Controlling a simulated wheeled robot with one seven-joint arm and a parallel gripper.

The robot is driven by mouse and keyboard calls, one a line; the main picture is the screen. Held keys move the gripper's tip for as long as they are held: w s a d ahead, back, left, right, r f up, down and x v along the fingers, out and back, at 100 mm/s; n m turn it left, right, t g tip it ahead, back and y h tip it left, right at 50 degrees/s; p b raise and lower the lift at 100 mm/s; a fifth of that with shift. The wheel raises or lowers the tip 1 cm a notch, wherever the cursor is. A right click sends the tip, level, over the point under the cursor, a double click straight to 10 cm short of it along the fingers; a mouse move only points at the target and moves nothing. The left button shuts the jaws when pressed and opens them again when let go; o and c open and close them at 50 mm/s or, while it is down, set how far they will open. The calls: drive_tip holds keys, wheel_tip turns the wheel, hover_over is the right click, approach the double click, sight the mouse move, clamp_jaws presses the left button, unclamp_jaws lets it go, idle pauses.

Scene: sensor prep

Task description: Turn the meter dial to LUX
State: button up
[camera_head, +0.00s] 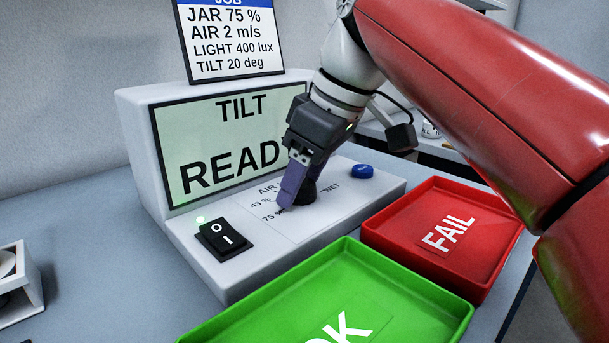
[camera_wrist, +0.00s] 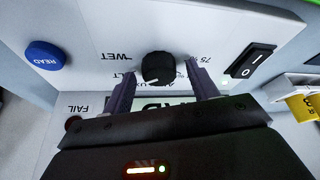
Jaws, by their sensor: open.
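The meter (camera_head: 150,160) is a pale grey console whose screen (camera_head: 200,118) shows TILT and READ, with its right edge covered by my arm. Its dial (camera_wrist: 157,69) is a round black knob on the sloping front panel; in the head view the dial (camera_head: 308,190) is mostly behind my gripper. Labels AIR, 43 %, 75 % and WET show around it; I cannot read LUX clearly. My gripper (camera_head: 298,192) has purple fingers and is open. In the wrist view, my gripper (camera_wrist: 162,72) has one finger on each side of the dial; contact cannot be told.
A black rocker switch (camera_head: 224,240) is left of the dial, with a green light by it. A blue READ button (camera_head: 362,171) is to the right. A green OK tray (camera_head: 250,309) and a red FAIL tray (camera_head: 400,212) stand in front.

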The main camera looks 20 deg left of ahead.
drive_tip(key=c, duration=1)
drive_tip(key=n+p, duration=0.1)
drive_tip(key=n, duration=0.1)
drive_tip(key=n+g+p, duration=0.1)
drive_tip(key=shift+w+r+n+g+p, duration=0.1)
drive_tip(key=shift+r+n+g+p, duration=0.05)
drive_tip(key=shift+n+g+p, duration=0.2)
drive_tip(key=shift+w+n+g+h+p, duration=0.1)
drive_tip(key=shift+n+g+h+p, duration=0.4)
drive_tip(key=shift+n+p, duration=1)
drive_tip(key=shift+n+b, duration=0.4)
drive_tip(key=shift+n, duration=0.25)
drive_tip(key=o, duration=1)
